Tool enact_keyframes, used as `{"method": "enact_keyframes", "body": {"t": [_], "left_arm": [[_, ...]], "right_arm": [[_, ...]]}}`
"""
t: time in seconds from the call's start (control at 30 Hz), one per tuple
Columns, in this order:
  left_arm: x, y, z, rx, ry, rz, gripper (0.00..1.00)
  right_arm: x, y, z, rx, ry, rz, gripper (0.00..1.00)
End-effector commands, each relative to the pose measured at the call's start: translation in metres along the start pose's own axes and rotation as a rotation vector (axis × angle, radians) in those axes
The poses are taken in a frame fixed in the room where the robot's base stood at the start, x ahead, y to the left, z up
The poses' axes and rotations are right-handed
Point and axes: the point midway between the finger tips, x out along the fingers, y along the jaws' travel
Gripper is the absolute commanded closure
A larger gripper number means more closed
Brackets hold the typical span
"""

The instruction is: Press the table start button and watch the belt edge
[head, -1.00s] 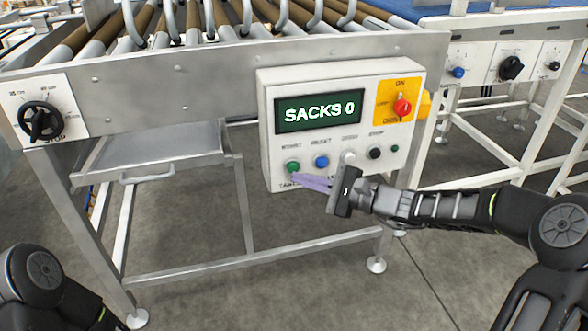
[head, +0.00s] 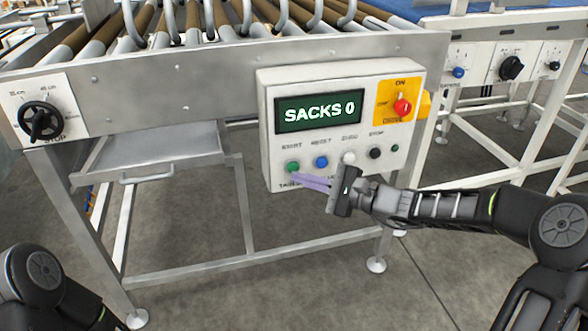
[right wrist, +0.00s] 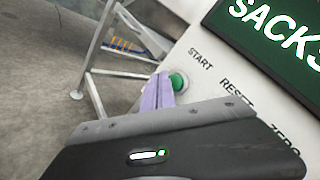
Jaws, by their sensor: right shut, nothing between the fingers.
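The green start button (head: 293,167) sits at the lower left of the white control box (head: 268,130) on the roller table (head: 170,95). My right gripper (head: 300,177) is shut and empty, its purple fingertips just below and beside the green button. In the right wrist view the green button (right wrist: 178,82) shows beside the shut fingers (right wrist: 158,92), under the label START; I cannot tell whether they touch it. The display (head: 318,110) reads SACKS 0. My left gripper is out of view; only part of the left arm shows at the lower left.
Blue, white and black buttons follow to the right of the green one. A red emergency knob (head: 402,106) is on a yellow plate at upper right. A black dial (head: 40,122) is on the left plate. A blue belt (head: 400,6) shows at the back right.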

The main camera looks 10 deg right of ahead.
Motion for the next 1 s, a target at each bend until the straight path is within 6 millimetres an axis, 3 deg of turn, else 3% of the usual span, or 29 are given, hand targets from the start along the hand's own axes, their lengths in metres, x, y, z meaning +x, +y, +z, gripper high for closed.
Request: {"method": "enact_keyframes", "body": {"t": [1.0], "left_arm": [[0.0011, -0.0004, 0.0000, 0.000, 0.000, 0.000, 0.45]], "right_arm": [[0.0084, -0.0059, -0.0060, 0.000, 0.000, 0.000, 1.00]]}}
